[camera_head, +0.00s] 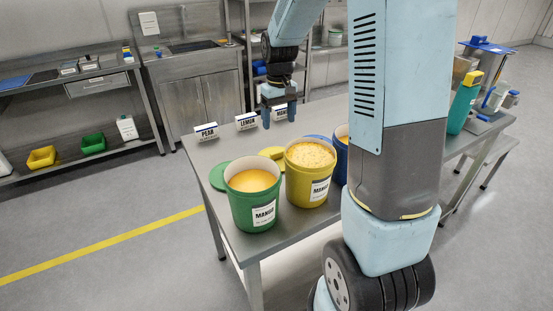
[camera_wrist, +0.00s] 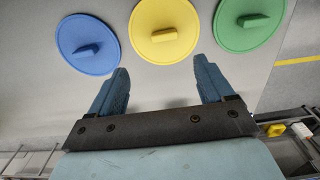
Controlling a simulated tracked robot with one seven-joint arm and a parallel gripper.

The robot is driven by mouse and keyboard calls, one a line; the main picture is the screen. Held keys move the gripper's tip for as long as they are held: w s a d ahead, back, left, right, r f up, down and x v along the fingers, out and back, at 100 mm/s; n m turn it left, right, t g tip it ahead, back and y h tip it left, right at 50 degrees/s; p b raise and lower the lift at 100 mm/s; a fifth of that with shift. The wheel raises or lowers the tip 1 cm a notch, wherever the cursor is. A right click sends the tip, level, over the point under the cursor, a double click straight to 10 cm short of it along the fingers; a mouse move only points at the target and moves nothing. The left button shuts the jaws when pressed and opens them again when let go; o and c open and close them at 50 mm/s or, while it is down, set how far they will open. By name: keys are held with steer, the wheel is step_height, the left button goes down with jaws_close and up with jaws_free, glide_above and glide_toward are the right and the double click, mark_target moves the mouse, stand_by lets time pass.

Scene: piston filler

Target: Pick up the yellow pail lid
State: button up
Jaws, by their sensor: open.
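The yellow pail lid (camera_wrist: 164,22) lies flat on the table in the wrist view, with a raised bar handle on top. It sits between the blue lid (camera_wrist: 88,44) and the green lid (camera_wrist: 249,20). My gripper (camera_wrist: 164,80) is open and empty, with its fingers pointing toward the yellow lid and apart from it in the picture. In the head view the yellow lid (camera_head: 271,153) is partly hidden behind the yellow pail (camera_head: 309,187). There my gripper (camera_head: 279,116) hangs above the table's far part, beyond the lids.
A green pail (camera_head: 253,209) and a blue pail (camera_head: 342,160) stand beside the yellow one; the green and yellow pails are full. Name signs (camera_head: 246,121) stand along the table's (camera_head: 283,237) far edge. A teal and yellow bottle (camera_head: 464,101) stands at the right.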

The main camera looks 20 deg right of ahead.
glide_above(277, 152)
steer(key=f, duration=0.6)
steer(key=shift+d+f, duration=0.25)
steer(key=shift+f, duration=0.1)
steer(key=shift+a+f, duration=0.2)
steer(key=shift+f, duration=1.15)
steer(key=shift+a+f, duration=0.15)
steer(key=shift+f, duration=1.15)
steer(key=shift+c, duration=0.5)
steer(key=c, duration=1)
